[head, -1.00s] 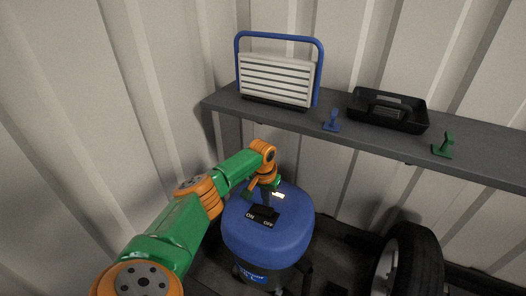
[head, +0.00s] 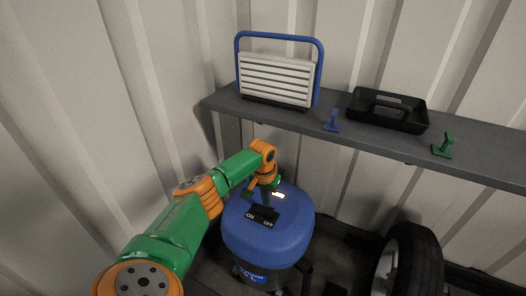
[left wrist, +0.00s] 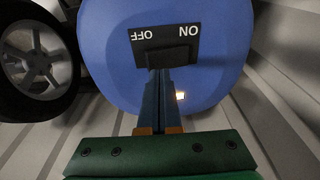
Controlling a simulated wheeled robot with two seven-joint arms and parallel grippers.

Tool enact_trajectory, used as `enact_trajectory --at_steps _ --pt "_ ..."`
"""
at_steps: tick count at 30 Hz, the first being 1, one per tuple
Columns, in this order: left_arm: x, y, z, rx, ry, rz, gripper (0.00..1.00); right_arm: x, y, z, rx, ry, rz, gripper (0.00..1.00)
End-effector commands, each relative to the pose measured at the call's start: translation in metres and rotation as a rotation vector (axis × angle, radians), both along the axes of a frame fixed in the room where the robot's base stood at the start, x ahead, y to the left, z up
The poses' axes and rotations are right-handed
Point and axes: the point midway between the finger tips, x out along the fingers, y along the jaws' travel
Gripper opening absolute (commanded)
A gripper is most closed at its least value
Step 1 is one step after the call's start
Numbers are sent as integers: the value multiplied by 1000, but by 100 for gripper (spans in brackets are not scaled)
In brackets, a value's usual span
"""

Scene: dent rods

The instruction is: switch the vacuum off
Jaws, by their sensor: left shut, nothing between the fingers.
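The vacuum (head: 270,232) has a round blue lid and stands on the floor below the shelf. On its lid is a black switch plate (head: 262,216) marked ON at the left and OFF at the right; the marks are upside down in the left wrist view (left wrist: 140,42). A dark switch piece (left wrist: 185,56) stands up from the plate. A small lamp (left wrist: 180,95) on the lid glows. My left gripper (head: 266,205) is shut and empty, pointing down at the switch. Its fingertips (left wrist: 160,70) are at the switch piece, towards its OFF side; contact is unclear.
A grey shelf (head: 470,165) runs along the wall behind the vacuum. It holds a blue-framed louvred panel (head: 275,80), a black tray (head: 365,112), a blue hook-like piece (head: 332,121) and a green one (head: 443,146). A wheel (head: 415,262) stands right of the vacuum.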

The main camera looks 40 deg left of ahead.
Motion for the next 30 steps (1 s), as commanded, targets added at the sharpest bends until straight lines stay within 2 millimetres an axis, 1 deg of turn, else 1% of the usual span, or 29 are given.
enact_trajectory --at_steps 30 --pt "0 0 -15 0 0 0 0 -1 -1 -10 -1 2 0 50"
